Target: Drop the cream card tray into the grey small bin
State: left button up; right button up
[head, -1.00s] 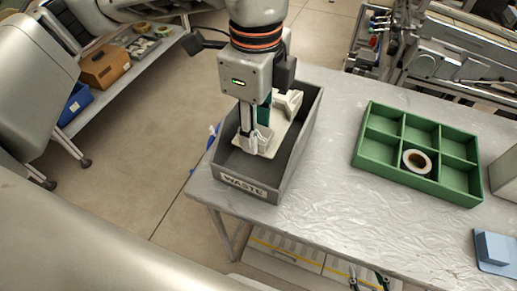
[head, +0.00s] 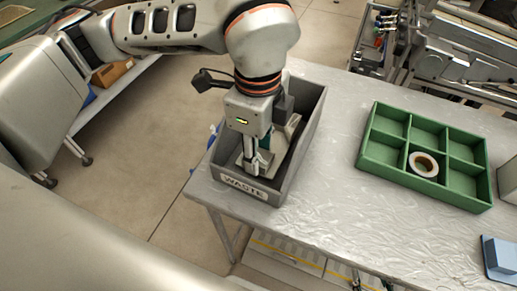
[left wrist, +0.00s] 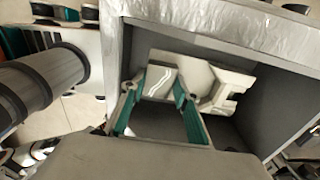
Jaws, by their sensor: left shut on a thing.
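The grey small bin (head: 309,128), labelled WASTE, stands at the left end of the metal table. Its side wall also shows in the left wrist view (left wrist: 275,105). My left gripper (head: 255,164) points down inside the bin and is shut on the cream card tray (head: 283,134). In the left wrist view the tray (left wrist: 220,85) extends to the right of the teal-padded fingers (left wrist: 164,84), low within the bin walls. The fingers and wrist hide part of it. I cannot tell whether it touches the bin floor. My right gripper is not clearly in view.
A green compartment tray (head: 373,158) holding a tape reel (head: 423,163) sits to the right on the table. A blue block (head: 500,254) lies near the right edge. The table between bin and green tray is clear. A low shelf stands behind at left.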

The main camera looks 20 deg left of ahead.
pick_arm(q)
jog(key=shift+f, duration=0.5)
pick_arm(e)
jog(key=shift+s+f, duration=0.1)
jog(key=shift+f, duration=0.1)
pick_arm(q)
jog(key=o, duration=1.2)
jog(key=shift+c, duration=0.2)
notch_tip(320, 180, up, 13)
jog(key=p, duration=0.2)
jog(key=shift+r, duration=0.15)
pick_arm(e)
jog(key=shift+a+r, duration=0.1)
jog(key=shift+r, duration=0.45)
